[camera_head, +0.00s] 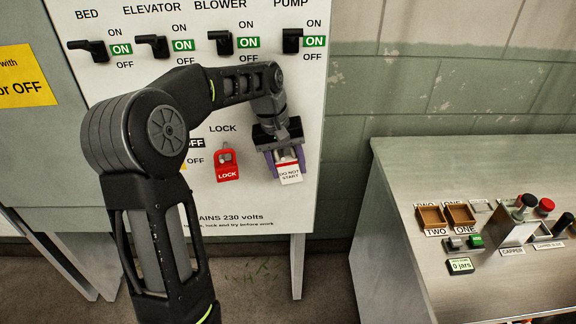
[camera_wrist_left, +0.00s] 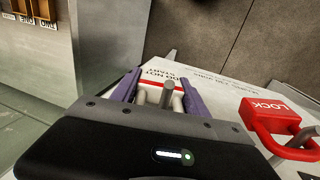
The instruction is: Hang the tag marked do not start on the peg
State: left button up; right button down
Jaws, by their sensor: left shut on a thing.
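The white tag marked DO NOT START (camera_head: 289,172), with a red stripe, is at the lower right of the white panel. My left gripper (camera_head: 286,162) is shut on it, with purple fingers at its two sides. In the left wrist view the tag (camera_wrist_left: 165,75) shows upside down between the fingers (camera_wrist_left: 162,95). A grey peg-like rod (camera_wrist_left: 167,96) stands between the fingers, overlapping the tag's stripe edge. I cannot tell whether it passes through the tag. In the head view the gripper hides the peg. My right gripper is not in view.
A red padlock marked LOCK (camera_head: 227,168) hangs just left of the tag; it also shows in the left wrist view (camera_wrist_left: 268,115). Black switches (camera_head: 221,42) line the panel's top. A grey console (camera_head: 400,190) with brown trays (camera_head: 431,216) and buttons stands at right.

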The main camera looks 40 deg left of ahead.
pick_arm(q)
jog(key=o, duration=1.5)
jog(key=shift+a+f, duration=0.25)
jog(key=shift+a, duration=0.05)
jog(key=shift+r, duration=0.15)
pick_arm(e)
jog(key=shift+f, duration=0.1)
